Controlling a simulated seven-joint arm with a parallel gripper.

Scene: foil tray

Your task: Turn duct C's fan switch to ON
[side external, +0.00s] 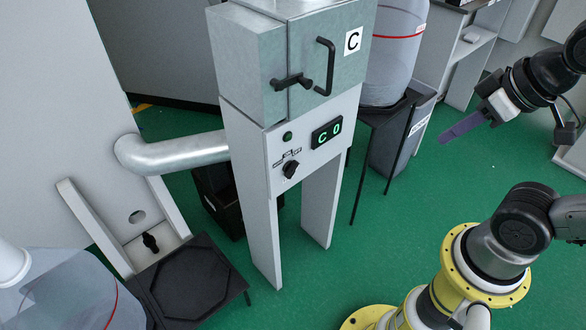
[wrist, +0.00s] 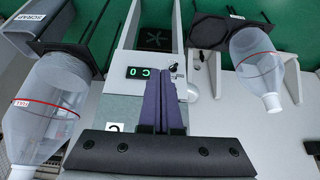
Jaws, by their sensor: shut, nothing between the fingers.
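Duct C's grey-white cabinet (side external: 235,65), labelled C, stands at the centre of the side view. Its lower panel carries a lit green display (side external: 327,132) reading "C 0", a small green lamp (side external: 288,136) and a black rotary fan switch (side external: 290,170). The markings around the switch are too small to read. In the wrist view the switch (wrist: 174,60) shows just beyond the fingertips, right of the display (wrist: 140,72). My gripper (side external: 442,138) has purple fingers, shut and empty, in the air to the right of the cabinet and apart from it; the fingers (wrist: 158,85) also fill the wrist view's middle.
A door handle (side external: 325,68) and latch (side external: 292,82) stick out from the cabinet. A clear container (side external: 393,65) stands behind it on a black stand. A silver pipe (side external: 180,152) runs left. Another black knob (side external: 150,243) sits lower left. Green floor is open between cabinet and arm.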

